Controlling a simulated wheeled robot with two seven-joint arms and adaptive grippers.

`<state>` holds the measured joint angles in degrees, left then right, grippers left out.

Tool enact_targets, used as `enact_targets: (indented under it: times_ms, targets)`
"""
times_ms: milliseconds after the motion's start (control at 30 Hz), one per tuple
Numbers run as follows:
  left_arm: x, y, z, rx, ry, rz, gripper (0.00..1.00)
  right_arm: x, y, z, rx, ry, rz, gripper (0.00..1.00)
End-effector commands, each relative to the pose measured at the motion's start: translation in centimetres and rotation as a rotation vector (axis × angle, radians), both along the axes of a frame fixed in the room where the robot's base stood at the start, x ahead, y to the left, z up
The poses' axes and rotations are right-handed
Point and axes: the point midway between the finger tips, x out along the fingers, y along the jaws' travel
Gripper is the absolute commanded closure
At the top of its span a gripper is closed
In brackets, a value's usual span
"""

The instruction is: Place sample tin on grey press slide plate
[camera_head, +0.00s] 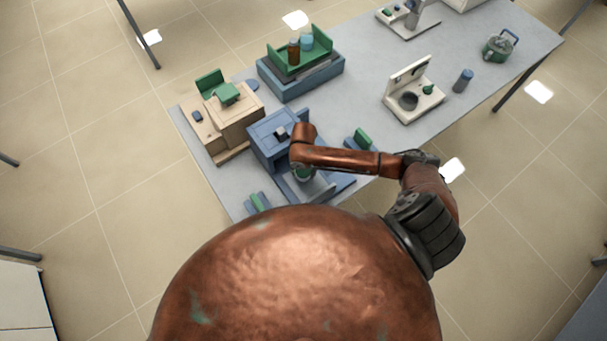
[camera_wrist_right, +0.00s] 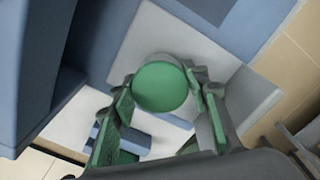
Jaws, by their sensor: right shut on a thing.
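The sample tin (camera_wrist_right: 160,87) shows in the right wrist view as a round green lid or disc between the fingers. My right gripper (camera_wrist_right: 164,92) is shut on it, with a finger on each side. A light grey plate (camera_wrist_right: 247,94), seemingly the press slide plate, lies beneath the tin; whether they touch cannot be told. In the head view the blue press (camera_head: 268,127) stands at the front of the table. My right gripper (camera_head: 303,174) is low in front of it, mostly hidden by my copper arm. My left gripper is not in view.
A beige device (camera_head: 232,125) stands left of the press. A blue unit (camera_head: 300,80) with a green rack and bottles is behind. A white device (camera_head: 413,95), a blue cylinder (camera_head: 463,80) and a green pot (camera_head: 497,48) stand right. The table's middle is clear.

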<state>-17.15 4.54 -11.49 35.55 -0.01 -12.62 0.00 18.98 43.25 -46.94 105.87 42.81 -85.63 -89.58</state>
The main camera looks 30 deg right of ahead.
Motion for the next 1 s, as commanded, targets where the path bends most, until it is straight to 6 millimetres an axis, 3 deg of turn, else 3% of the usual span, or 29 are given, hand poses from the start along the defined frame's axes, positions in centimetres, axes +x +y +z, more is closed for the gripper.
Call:
enact_targets:
  times_ms: [200,600,633,867,1000]
  targets:
    - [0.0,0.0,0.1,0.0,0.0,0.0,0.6,0.0,0.0,-2.8,-0.001,0.001,0.0,0.84]
    - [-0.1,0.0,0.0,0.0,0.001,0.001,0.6,0.0,0.0,-3.3,-0.001,0.001,0.001,0.84]
    - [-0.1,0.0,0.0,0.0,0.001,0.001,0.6,0.0,0.0,-3.3,0.0,0.0,0.001,0.56]
    - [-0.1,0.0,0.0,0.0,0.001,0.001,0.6,0.0,0.0,-3.2,-0.001,0.001,0.001,0.4]
    - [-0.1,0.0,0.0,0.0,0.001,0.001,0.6,0.0,0.0,-3.2,-0.001,0.001,0.0,0.4]
